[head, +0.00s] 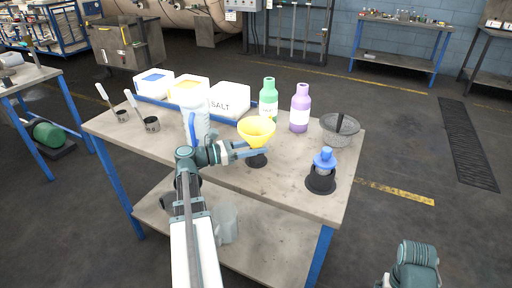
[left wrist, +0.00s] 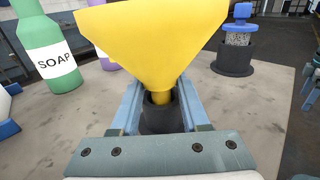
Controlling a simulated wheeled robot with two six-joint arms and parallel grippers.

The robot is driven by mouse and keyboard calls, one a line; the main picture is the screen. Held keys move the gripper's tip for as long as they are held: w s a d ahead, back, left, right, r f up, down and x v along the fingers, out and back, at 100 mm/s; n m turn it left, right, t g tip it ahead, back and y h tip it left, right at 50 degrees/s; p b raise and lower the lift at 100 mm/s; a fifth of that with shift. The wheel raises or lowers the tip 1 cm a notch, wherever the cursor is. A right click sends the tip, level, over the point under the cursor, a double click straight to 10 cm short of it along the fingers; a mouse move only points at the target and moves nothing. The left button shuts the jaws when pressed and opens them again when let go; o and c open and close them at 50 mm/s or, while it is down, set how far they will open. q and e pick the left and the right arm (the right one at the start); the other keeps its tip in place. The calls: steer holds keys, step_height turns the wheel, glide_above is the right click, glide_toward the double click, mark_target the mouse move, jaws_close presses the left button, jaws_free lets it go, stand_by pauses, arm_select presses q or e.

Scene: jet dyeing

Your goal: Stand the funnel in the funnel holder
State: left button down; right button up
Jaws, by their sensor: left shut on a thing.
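The yellow funnel (head: 257,130) is upright, wide mouth up, over the front middle of the table. It fills the top of the left wrist view (left wrist: 150,40). My left gripper (head: 260,151) is shut on it low down, with a blue finger on each side of the spout. The black funnel holder (head: 257,161) stands directly below; its dark cup also shows between the fingers in the left wrist view (left wrist: 160,118). The spout's lower end is at the cup's opening and seems to enter it; how deep I cannot tell.
Behind are a grey mesh strainer (head: 340,130), purple bottle (head: 300,108), green soap bottle (head: 268,100) and salt box (head: 230,99). A white jug (head: 196,115) is close left of the funnel.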

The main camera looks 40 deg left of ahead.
stand_by(0.7)
arm_select(q)
steer(key=shift+f+b, duration=0.3)
steer(key=shift+b, duration=0.05)
steer(key=shift+c, duration=1.6)
jaws_free()
